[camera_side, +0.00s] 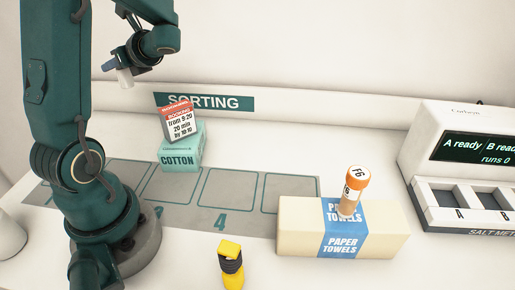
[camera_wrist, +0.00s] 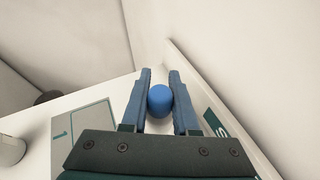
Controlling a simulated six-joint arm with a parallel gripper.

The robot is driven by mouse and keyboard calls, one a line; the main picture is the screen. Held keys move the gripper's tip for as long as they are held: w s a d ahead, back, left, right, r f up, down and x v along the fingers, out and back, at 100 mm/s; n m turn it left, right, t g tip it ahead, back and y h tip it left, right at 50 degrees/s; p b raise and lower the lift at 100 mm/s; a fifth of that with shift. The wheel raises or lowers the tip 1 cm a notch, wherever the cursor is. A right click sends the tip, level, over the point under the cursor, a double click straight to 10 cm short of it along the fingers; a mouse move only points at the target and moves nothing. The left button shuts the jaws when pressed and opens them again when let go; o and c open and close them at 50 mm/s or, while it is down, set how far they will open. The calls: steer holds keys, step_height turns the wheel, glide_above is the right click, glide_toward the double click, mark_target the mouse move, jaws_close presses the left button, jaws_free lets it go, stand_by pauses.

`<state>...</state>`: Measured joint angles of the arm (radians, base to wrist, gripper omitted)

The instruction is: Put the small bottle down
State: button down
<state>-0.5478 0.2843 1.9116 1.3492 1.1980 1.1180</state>
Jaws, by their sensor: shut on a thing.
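The small bottle shows in the wrist view as a round blue cap (camera_wrist: 160,100) between my two fingers. In the side view its pale body (camera_side: 125,78) hangs below my gripper (camera_side: 121,66), at the upper left in front of the back wall. My gripper, also in the wrist view (camera_wrist: 160,76), is shut on the bottle. The bottle appears roughly upright, slightly tilted, and held above the surface. Its lower part is hidden in the wrist view, and no label is readable.
A grey mat with numbered squares (camera_side: 228,190) lies on the white table. An orange-capped bottle (camera_side: 352,190) stands on the paper towels (camera_side: 298,230). A machine (camera_side: 462,200) is at right.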

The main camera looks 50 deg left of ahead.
steer(key=w+d+m+t+h, duration=0.1)
steer(key=w+d+m+t, duration=0.95)
steer(key=w+d, duration=0.7)
steer(key=w+d+m+t+h, duration=0.2)
steer(key=d+m+t+h, duration=0.3)
steer(key=d, duration=0.9)
steer(key=shift+t, duration=0.35)
steer(key=shift+d+f, duration=0.15)
steer(key=shift+f, duration=3.8)
steer(key=shift+d+f, duration=0.1)
steer(key=shift+f, duration=3.8)
steer(key=shift+f, duration=0.15)
steer(key=c, duration=0.7)
jaws_free()
